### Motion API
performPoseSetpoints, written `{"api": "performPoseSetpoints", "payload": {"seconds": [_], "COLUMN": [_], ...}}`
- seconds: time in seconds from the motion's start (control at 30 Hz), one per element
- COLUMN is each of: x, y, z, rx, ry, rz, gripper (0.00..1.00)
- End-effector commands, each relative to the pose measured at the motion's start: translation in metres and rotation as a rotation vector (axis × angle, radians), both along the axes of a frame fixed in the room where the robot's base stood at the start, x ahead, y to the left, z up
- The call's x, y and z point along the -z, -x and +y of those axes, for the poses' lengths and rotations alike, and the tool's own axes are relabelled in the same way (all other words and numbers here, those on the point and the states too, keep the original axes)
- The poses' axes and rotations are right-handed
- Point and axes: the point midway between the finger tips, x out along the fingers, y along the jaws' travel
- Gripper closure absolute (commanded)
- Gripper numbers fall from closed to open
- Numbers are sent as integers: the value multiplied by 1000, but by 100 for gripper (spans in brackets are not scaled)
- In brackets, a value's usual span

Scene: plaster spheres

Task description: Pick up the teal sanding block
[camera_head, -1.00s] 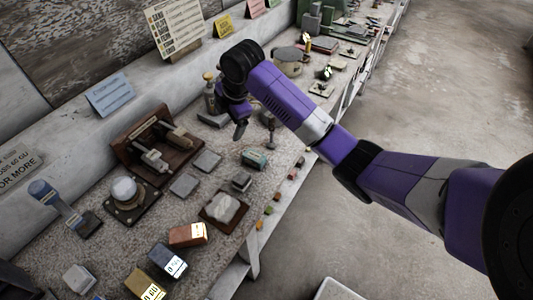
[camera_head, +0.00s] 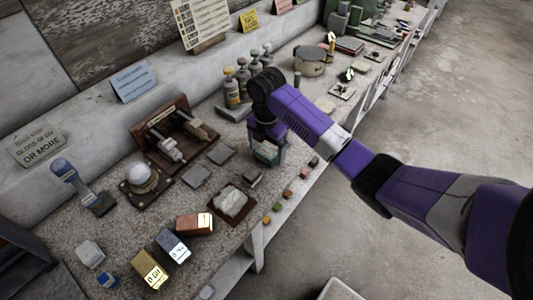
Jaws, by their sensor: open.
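The teal sanding block (camera_head: 266,153) lies on the speckled bench top, near its front edge. In the head view my purple gripper (camera_head: 268,155) is right over it, pointing down. The fingers are open and appear to stand on either side of the block. My wrist and fingers hide part of the block. I cannot tell whether a finger touches it.
A small grey block (camera_head: 252,177) lies just in front of it. Grey plates (camera_head: 221,153) lie to its left and several bottles (camera_head: 232,87) stand behind. Red-brown (camera_head: 194,223), dark blue (camera_head: 173,244) and gold (camera_head: 151,269) blocks lie at front left. Small coloured cubes line the front edge.

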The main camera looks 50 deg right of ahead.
Motion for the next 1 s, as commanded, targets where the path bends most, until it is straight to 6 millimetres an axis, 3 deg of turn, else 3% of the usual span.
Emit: {"api": "performPoseSetpoints", "payload": {"seconds": [0.13, 0.4, 0.73, 1.0], "x": [14, 17, 17, 16], "y": [0, 0, 0, 0], "z": [0, 0, 0, 0], "rx": [1, 0, 0, 0], "ry": [1, 2, 2, 2], "rz": [1, -2, -1, -2], "gripper": [11, 11, 76, 78]}}
